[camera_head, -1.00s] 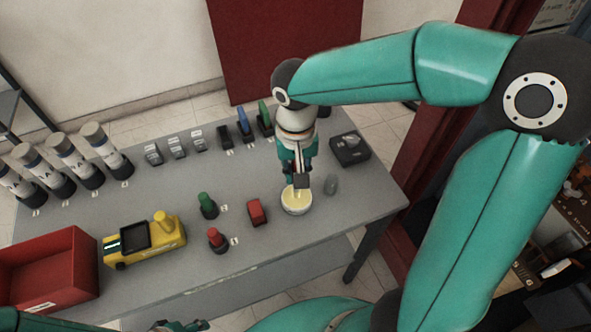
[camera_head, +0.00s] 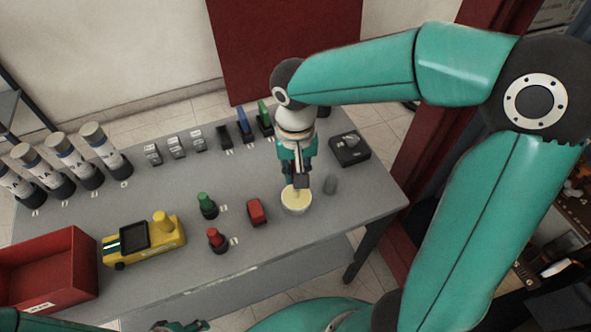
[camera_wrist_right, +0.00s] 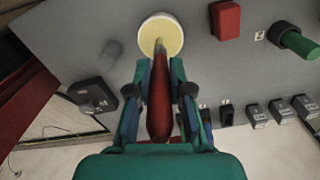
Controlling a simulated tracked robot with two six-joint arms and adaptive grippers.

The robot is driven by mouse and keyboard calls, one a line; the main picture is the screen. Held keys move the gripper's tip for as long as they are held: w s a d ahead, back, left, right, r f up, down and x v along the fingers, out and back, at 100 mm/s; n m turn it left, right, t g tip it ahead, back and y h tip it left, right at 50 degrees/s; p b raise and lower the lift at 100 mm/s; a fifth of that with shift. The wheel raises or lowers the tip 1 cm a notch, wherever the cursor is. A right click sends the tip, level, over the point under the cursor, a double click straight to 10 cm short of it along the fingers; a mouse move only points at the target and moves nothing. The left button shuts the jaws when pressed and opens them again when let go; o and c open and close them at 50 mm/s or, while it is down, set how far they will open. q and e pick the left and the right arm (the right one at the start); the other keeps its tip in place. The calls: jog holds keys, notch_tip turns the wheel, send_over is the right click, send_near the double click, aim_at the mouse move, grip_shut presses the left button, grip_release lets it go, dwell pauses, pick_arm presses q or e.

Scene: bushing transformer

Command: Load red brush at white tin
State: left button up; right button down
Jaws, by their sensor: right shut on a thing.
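The white tin (camera_head: 296,207) stands on the grey table, round and open, with pale yellow contents. It also shows at the top of the right wrist view (camera_wrist_right: 160,38). My right gripper (camera_head: 301,183) points down just above the tin. In the right wrist view, my right gripper (camera_wrist_right: 161,78) is shut on the red brush (camera_wrist_right: 159,112), with the red handle between its fingers. The brush's front end reaches over the tin's yellow contents; I cannot tell how deep it sits. Part of my left gripper (camera_head: 182,326) shows at the bottom edge, its jaws mostly cut off.
A grey cylinder (camera_head: 331,185) and a black box (camera_head: 349,149) stand right of the tin. A red block (camera_head: 257,211), red and green knobs, and a yellow device (camera_head: 143,242) stand to the left. A red bin (camera_head: 48,272) is at far left. Small blocks line the back.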

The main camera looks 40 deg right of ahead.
jog(key=shift+r+p, duration=2.8)
jog(key=shift+r, duration=0.65)
